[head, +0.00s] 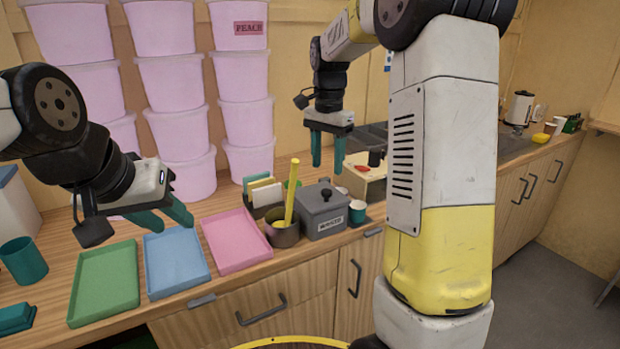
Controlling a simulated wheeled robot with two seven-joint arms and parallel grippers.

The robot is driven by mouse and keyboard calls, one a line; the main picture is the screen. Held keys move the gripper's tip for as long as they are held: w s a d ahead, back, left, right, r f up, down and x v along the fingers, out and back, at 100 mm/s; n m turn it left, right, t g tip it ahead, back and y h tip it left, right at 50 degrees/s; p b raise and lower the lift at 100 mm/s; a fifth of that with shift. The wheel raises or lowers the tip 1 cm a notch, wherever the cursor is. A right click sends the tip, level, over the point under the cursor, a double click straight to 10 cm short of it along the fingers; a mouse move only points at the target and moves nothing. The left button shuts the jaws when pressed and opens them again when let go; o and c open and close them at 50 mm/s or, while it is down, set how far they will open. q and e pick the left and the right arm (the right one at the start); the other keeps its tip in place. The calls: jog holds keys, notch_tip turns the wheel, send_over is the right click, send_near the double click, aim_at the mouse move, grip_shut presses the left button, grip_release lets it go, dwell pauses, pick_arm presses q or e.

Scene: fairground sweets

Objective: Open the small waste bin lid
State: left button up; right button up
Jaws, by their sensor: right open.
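The small waste bin (322,216) is a grey box with a white label, standing on the wooden counter. Its grey lid (311,199) has a black knob (326,194) on top and lies closed. My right gripper (328,168) is open and points down, with its teal fingers apart above the bin and no contact visible. My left gripper (177,226) is open and empty over the blue tray's back edge, well to the left of the bin.
A brown pot (283,237) with a tall yellow stick stands just left of the bin; a teal cup (357,212) is at its right. Green (105,285), blue (175,262) and pink (236,241) trays lie to the left. Stacked pink tubs (180,135) stand behind.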

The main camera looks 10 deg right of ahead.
aim_at(327, 190)
notch_tip(327, 190, down, 7)
jog(key=shift+f, duration=0.15)
jog(key=shift+s, duration=0.1)
jog(key=shift+c, duration=0.2)
grip_shut()
dwell(1.3)
